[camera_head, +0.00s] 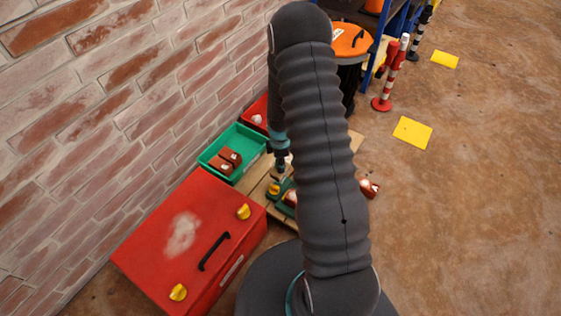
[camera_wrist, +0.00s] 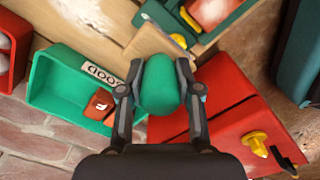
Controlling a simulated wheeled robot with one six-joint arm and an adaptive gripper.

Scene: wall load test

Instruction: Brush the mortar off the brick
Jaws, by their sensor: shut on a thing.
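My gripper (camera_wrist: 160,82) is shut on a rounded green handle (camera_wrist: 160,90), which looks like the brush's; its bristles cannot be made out. In the head view my gripper (camera_head: 281,162) points down, partly hidden by my arm. A red brick with pale mortar (camera_wrist: 210,10) lies in a dark green holder with a yellow knob (camera_wrist: 188,20), at the top of the wrist view, beyond the handle. In the head view the brick (camera_head: 291,198) shows only partly beside my arm. I see no clear contact between brush and brick.
A green bin (camera_wrist: 52,75), marked GOOD, holds bricks (camera_head: 230,158) by the wall. A red bin (camera_head: 256,112) stands behind it. A red toolbox (camera_head: 150,225) with yellow latches stands in front. Another mortared brick (camera_head: 369,187) shows right of my arm.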

